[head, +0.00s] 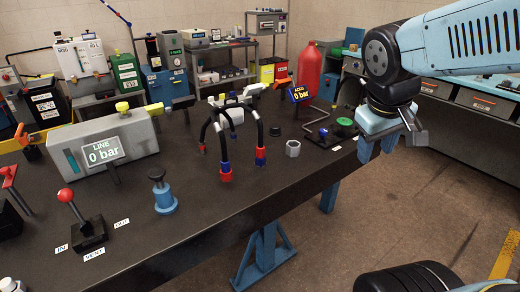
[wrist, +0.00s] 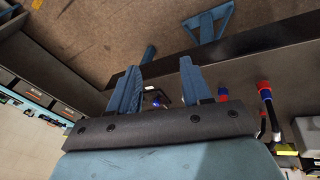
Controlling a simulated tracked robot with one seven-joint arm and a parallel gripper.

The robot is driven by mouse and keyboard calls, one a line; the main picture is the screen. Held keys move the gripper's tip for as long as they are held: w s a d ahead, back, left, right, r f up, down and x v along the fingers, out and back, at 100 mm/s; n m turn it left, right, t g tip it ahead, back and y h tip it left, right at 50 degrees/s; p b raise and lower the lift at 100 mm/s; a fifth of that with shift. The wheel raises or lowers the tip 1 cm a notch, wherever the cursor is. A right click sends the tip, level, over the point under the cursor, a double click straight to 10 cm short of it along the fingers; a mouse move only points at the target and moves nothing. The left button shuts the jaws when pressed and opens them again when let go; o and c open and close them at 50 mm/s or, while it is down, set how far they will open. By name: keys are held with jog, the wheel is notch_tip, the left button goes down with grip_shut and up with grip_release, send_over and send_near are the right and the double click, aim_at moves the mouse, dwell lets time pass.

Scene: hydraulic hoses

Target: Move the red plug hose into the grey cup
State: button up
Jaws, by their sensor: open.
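Black hoses hang in arches from a grey fitting (head: 232,115) at the middle of the bench. One hose ends in a red plug with a blue band (head: 226,172); a second also has a red and blue end (head: 260,157). I cannot tell which is the task's hose. Red and blue hose ends also show at the right of the wrist view (wrist: 265,92). A small grey cup (head: 292,148) stands on the bench right of the hoses. My gripper (head: 378,150) is open and empty beyond the bench's right edge, apart from hoses and cup. Its two blue fingers show in the wrist view (wrist: 158,72).
A green disc (head: 345,122) lies near the right edge. Bare bench lies in front of the hoses.

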jog(key=w+f+n+g+h, duration=0.2)
jog(key=w+f+n+h, duration=0.3)
jog(key=w+n+h, duration=0.1)
jog(key=n+t+y, duration=0.1)
jog(key=n+t, duration=1.5)
jog(key=n, duration=0.7)
send_near(259, 143)
jog(key=x, duration=0.3)
jog(key=d+x, duration=0.1)
jog(key=x, duration=0.3)
jog(key=shift+a+x, duration=0.2)
jog(key=shift+x, duration=1.15)
jog(key=shift+a+x, duration=0.15)
jog(key=shift+x, duration=1.2)
jog(key=shift+w, duration=0.1)
grip_shut()
